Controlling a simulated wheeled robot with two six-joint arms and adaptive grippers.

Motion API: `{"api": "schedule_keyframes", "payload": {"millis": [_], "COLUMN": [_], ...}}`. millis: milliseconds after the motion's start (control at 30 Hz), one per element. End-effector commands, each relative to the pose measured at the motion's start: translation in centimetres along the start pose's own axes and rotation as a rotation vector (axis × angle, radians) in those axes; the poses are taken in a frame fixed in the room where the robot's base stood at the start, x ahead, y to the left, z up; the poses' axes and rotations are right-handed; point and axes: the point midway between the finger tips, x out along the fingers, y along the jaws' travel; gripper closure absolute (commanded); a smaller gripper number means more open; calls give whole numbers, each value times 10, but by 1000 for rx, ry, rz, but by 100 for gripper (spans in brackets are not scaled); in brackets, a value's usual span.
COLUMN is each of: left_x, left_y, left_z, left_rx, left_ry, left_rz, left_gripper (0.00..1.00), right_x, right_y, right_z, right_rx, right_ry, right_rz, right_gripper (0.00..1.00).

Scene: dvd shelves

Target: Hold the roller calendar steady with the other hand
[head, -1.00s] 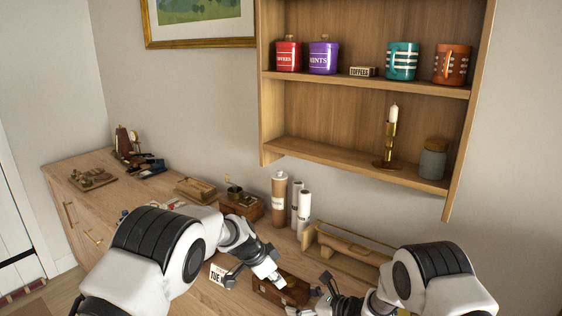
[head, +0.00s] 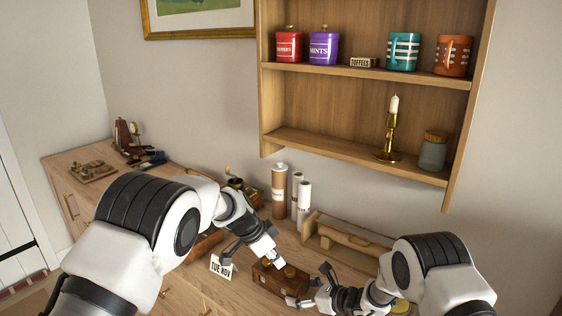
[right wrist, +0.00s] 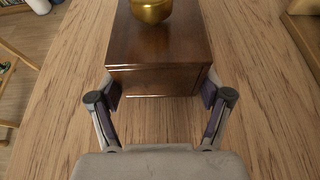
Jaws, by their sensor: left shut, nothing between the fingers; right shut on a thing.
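The roller calendar (head: 268,284) looks like a dark wooden box with brass knobs on top. It stands on the counter at the lower middle of the head view. In the right wrist view the calendar (right wrist: 158,80) lies straight ahead, with one round brass knob (right wrist: 151,10) showing. My right gripper (right wrist: 160,92) is shut on its near end, a finger at each side. In the head view my right gripper (head: 308,292) is at the box's right end. My left gripper (head: 274,260) is shut and empty, just above the calendar's top. The calendar's front is hard to make out.
A white card (head: 221,268) reading "TUE NOV" stands left of the calendar. Behind are a brown tube (head: 279,190), white rolls (head: 303,205) and a wooden rack (head: 340,238). The wall shelf (head: 350,160) hangs above.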

Motion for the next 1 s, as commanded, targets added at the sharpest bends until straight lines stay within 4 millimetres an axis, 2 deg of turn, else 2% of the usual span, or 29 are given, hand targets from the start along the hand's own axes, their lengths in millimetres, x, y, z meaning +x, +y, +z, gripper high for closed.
{"api": "schedule_keyframes", "payload": {"millis": [100, 400, 433, 467, 500, 867, 1000], "left_x": [-8, -9, -9, -8, -8, -9, -9], "left_y": [0, 0, 0, 0, 0, 0, 0], "left_z": [-4, -4, -4, -4, -4, -4, -4], "left_rx": [1, 1, 1, 1, 1, 0, 0], "left_ry": [-1, -1, -1, -1, -1, -1, -1], "left_rz": [-1, 0, 0, 0, 0, 0, 0], "left_gripper": [100, 100, 100, 100, 100, 100, 100], "right_x": [0, 0, 0, 0, 0, -3, -21], "right_y": [0, 0, 0, 0, 0, 0, -2], "right_z": [-1, -1, -1, -1, -1, 0, 0], "right_rx": [1, 1, 1, 1, 1, 1, 2], "right_ry": [1, 1, 1, 1, 1, 1, 2], "right_rz": [0, 0, 0, 0, 0, -1, -3], "right_gripper": [69, 69, 15, 5, 0, 0, 0]}}
